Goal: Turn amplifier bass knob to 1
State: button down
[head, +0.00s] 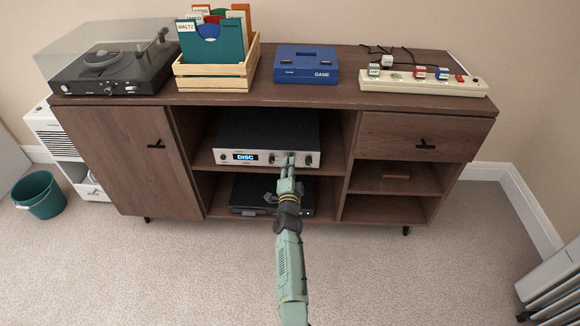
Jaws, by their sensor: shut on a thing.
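The amplifier (268,133) is a black box with a silver front, on the upper shelf of the cabinet's middle bay. Its lit blue display (245,156) reads DISC. One dark knob (273,160) shows left of my gripper and another (308,160) right of it. My gripper (289,158) reaches the front panel between them and is shut on a knob that its fingers hide. I cannot read the knob labels or settings, so which one is the bass knob is not clear.
The brown cabinet (130,150) frames the amplifier with shelf sides close by. A dark player (245,195) sits on the shelf below. A turntable (115,68), record crate (215,84), blue game console (306,64) and power strip (425,83) stand on top. The carpet in front is clear.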

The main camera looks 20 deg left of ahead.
jog(key=n+p, duration=0.2)
jog(key=n, duration=0.9)
jog(key=shift+r+n+g+p, duration=0.1)
jog(key=shift+n+g+p, duration=0.2)
dwell(0.4)
jog(key=c, duration=1.5)
grip_release()
jog(key=shift+s, duration=0.1)
